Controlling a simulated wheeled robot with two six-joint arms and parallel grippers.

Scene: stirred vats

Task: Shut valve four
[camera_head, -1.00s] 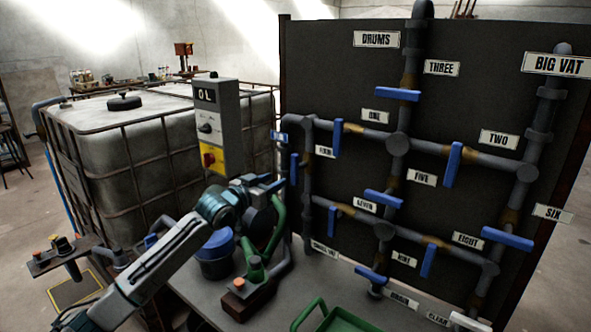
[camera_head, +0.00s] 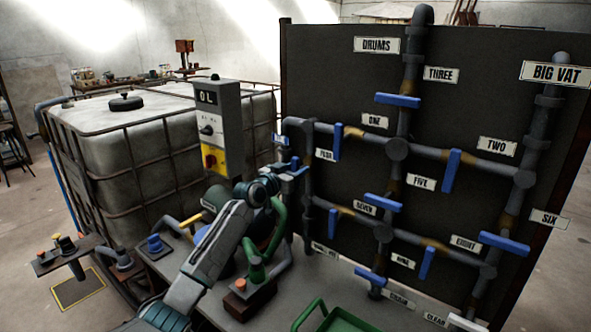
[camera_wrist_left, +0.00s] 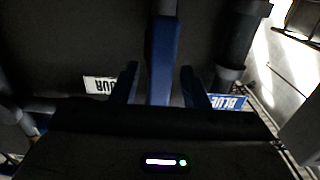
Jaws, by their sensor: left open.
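Valve four's blue lever handle (camera_wrist_left: 162,60) hangs between the two open fingers of my left gripper (camera_wrist_left: 160,88) in the left wrist view. I cannot tell whether the fingers touch it. The FOUR label (camera_wrist_left: 101,86) shows upside down beside it; in the head view the FOUR label (camera_head: 325,155) is right of the gripper. There my left gripper (camera_head: 294,168) is at the left pipe of the dark panel, and it largely hides the handle. My right gripper is not in view.
Valve one's blue handle (camera_head: 337,142) is close right of the gripper. A grey control box (camera_head: 220,128) stands close left. A green pipe (camera_head: 277,230) rises below my wrist. A green tray (camera_head: 338,318) is at the front of the bench.

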